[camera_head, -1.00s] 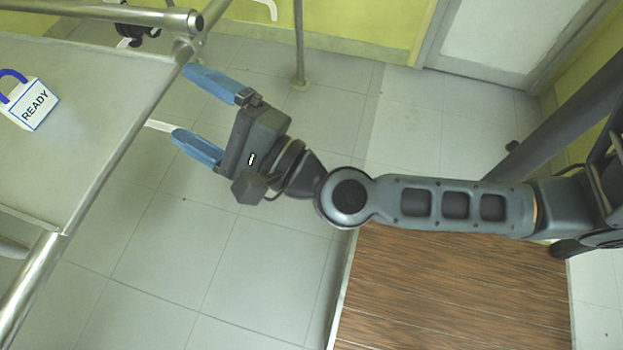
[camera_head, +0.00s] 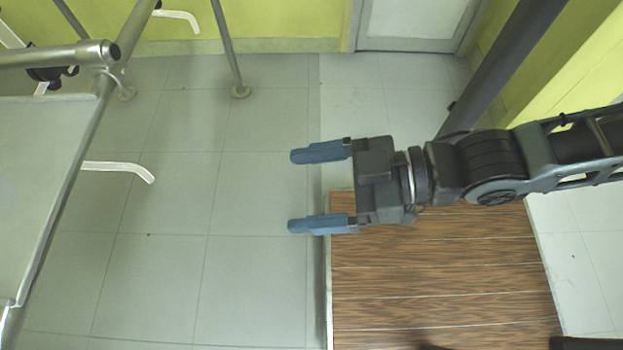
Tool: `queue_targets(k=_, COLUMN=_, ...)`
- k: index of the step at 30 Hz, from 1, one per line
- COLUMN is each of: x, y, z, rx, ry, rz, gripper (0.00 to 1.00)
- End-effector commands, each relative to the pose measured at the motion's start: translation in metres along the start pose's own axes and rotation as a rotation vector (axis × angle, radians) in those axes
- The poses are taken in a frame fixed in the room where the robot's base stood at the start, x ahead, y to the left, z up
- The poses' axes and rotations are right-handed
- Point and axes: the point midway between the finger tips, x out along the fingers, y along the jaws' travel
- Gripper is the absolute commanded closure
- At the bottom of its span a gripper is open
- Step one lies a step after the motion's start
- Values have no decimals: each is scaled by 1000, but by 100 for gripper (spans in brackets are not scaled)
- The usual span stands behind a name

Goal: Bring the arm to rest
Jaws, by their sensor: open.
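My gripper (camera_head: 291,191) is open, with its two blue fingers apart and pointing left. Nothing is between the fingers. It is above the floor, near the left edge of the brown wood-grain platform. My arm (camera_head: 490,168) comes in from the right side of the picture, bent at its joints, with the gripper clear of everything around it.
A grey table (camera_head: 40,170) with a metal tube frame (camera_head: 60,55) stands at the left, apart from my gripper. A white curved lever (camera_head: 120,167) sticks out from it. The brown platform (camera_head: 440,285) lies below my arm. A pale door (camera_head: 418,20) is at the back. The tiled floor (camera_head: 185,215) between is clear.

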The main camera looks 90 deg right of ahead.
Motion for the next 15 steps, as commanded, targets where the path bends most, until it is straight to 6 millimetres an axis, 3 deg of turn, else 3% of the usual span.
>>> queue_targets(k=8, x=-6, y=0, z=-21, rx=3, ry=1, rz=0, gripper=10)
queue_targets(k=15, x=-22, y=0, z=-80, rx=4, ry=2, rz=0, gripper=10)
